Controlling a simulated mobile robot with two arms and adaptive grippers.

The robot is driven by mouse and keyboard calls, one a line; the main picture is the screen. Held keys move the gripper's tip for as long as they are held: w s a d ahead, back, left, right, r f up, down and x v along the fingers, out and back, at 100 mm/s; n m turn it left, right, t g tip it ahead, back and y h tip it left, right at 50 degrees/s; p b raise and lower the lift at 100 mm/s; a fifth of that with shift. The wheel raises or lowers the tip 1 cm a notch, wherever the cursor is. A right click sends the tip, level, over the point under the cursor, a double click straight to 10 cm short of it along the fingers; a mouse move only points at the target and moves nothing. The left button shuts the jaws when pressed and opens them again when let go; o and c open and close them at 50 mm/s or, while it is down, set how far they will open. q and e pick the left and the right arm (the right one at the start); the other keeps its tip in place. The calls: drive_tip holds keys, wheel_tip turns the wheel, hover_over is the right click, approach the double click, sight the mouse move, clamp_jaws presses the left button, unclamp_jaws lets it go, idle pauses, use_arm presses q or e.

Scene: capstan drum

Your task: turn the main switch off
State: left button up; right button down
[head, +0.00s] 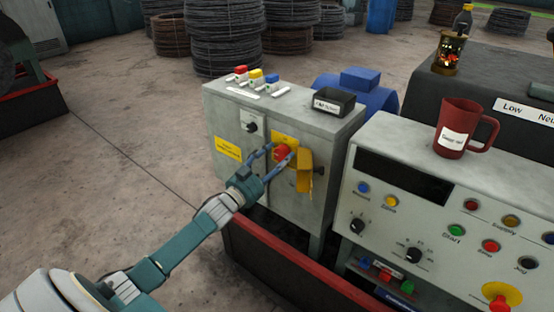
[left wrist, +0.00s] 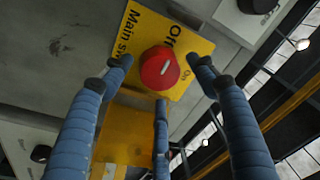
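The main switch is a round red knob (head: 281,151) on a yellow plate on the front of the grey cabinet (head: 225,125). In the left wrist view the knob (left wrist: 160,68) has a short white mark, and the yellow plate (left wrist: 135,50) reads "Main Sw…", "Off" and "On". My left gripper (head: 279,154) is at the knob with its blue fingers spread. In the left wrist view two fingertips of the left gripper (left wrist: 161,72) stand on either side of the knob with gaps, and a third finger is below it. My right gripper is not in view.
A yellow flap (head: 304,171) hangs open right of the switch. A small selector (head: 251,127) sits above left. A black tray (head: 334,101) and small coloured items lie on the cabinet top. A control console (head: 420,190) with a red mug (head: 459,127) stands to the right.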

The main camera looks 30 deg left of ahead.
use_arm(q)
drive_tip(key=shift+a, duration=0.1)
drive_tip(key=shift+s+f, duration=0.15)
drive_tip(key=shift+s, duration=0.15)
drive_tip(key=s+f, duration=0.1)
drive_tip(key=s, duration=1)
drive_tip(key=shift+s+a, duration=0.15)
drive_tip(key=shift+a, duration=0.25)
drive_tip(key=shift+f, duration=0.15)
